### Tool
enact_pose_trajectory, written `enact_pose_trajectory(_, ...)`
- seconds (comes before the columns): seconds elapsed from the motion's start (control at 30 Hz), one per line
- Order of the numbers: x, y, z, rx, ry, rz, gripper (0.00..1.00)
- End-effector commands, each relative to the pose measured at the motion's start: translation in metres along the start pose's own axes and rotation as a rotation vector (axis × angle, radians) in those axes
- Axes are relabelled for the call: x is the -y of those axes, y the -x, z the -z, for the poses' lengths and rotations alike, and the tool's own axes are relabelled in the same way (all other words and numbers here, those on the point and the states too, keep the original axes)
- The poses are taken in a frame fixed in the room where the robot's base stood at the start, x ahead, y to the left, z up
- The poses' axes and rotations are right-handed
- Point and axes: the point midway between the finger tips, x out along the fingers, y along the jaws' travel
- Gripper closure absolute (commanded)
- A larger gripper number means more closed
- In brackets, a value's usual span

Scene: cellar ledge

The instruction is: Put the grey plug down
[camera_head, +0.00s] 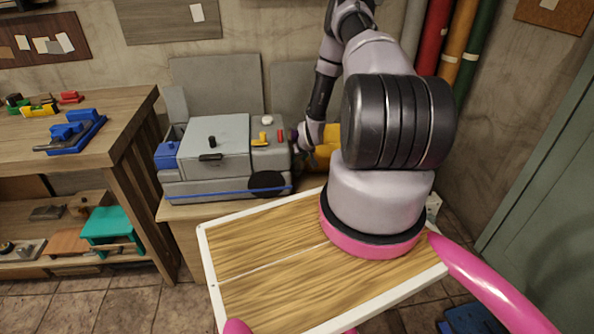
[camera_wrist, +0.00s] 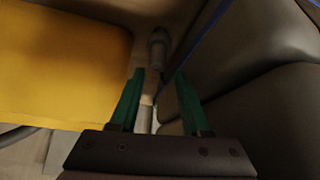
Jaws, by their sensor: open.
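In the wrist view, a small grey cylindrical piece (camera_wrist: 157,46), which looks like the grey plug, stands on a pale surface just beyond my fingertips. My gripper (camera_wrist: 160,80) is open, with its two green fingers apart and no object held between them. The piece appears clear of both fingers. In the head view, the end of my arm is low beside the right end of the grey machine (camera_head: 215,140). My fingers and the plug cannot be made out there.
A yellow object (camera_wrist: 60,65) is close on the left in the wrist view, also behind my arm in the head view (camera_head: 326,146). The machine's dark side (camera_wrist: 255,60) is close on the right. A white-edged wooden board (camera_head: 265,255) lies in front, mostly bare.

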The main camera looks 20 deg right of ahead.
Motion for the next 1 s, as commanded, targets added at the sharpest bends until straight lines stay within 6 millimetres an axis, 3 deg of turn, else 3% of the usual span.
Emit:
enact_pose_trajectory(0.33, -0.003, -0.046, -0.001, 0.001, 0.0, 0.0, 0.53)
enact_pose_trajectory(0.63, -0.003, -0.051, 0.0, 0.0, 0.001, 0.0, 0.53)
enact_pose_trajectory(0.67, -0.003, -0.051, 0.0, 0.0, 0.001, 0.0, 0.61)
enact_pose_trajectory(0.77, -0.003, -0.051, 0.0, 0.0, 0.001, 0.0, 0.99)
enact_pose_trajectory(1.0, -0.003, -0.051, 0.0, 0.0, 0.001, 0.0, 1.0)
